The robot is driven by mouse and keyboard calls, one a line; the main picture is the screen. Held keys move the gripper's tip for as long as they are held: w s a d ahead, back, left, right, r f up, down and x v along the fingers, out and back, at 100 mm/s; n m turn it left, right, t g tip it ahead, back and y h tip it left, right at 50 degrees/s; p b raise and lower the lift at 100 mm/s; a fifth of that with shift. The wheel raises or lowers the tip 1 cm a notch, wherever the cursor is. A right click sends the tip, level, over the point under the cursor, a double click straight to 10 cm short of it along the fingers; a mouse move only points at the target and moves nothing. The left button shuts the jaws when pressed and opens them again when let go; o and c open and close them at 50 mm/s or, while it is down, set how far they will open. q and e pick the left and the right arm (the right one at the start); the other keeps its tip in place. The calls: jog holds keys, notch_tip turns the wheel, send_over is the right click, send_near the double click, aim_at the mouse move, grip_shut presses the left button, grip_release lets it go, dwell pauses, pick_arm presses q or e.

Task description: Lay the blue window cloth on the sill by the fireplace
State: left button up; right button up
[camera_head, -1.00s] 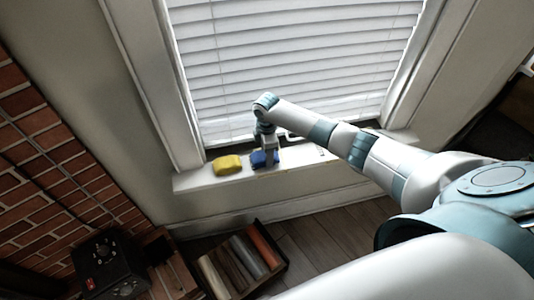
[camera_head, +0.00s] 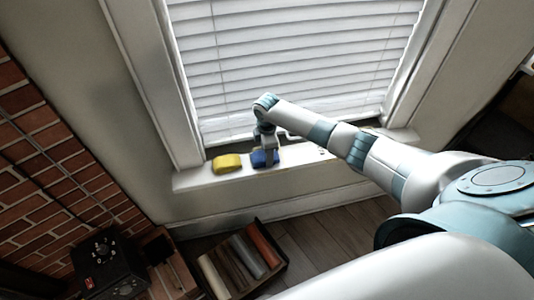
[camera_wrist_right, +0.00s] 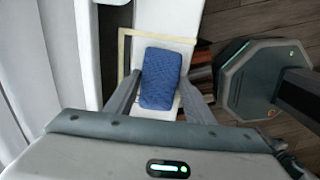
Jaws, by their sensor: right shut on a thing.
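The blue window cloth (camera_head: 262,159) is at the white window sill (camera_head: 300,158), to the right of a yellow cloth-like item (camera_head: 227,163). My right gripper (camera_head: 266,154) is above the sill, pointing down, and is shut on the blue cloth. In the right wrist view the blue cloth (camera_wrist_right: 160,78) shows as a textured block between the two fingers of my right gripper (camera_wrist_right: 160,92). The sill (camera_wrist_right: 153,20) shows behind it. Whether the cloth touches the sill I cannot tell. My left gripper is in neither view.
The window blind (camera_head: 300,65) is close behind the gripper. A brick fireplace wall (camera_head: 50,150) is at the left. A crate (camera_head: 278,258) with several rolls or logs and a black box (camera_head: 105,262) stand below. The sill's right part is partly hidden by my arm.

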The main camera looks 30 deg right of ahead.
jog(key=shift+f, duration=0.2)
jog(key=o, duration=1.1)
jog(key=shift+r, duration=0.1)
notch_tip(320, 180, up, 17)
jog(key=b, duration=0.3)
jog(key=shift+r, duration=0.15)
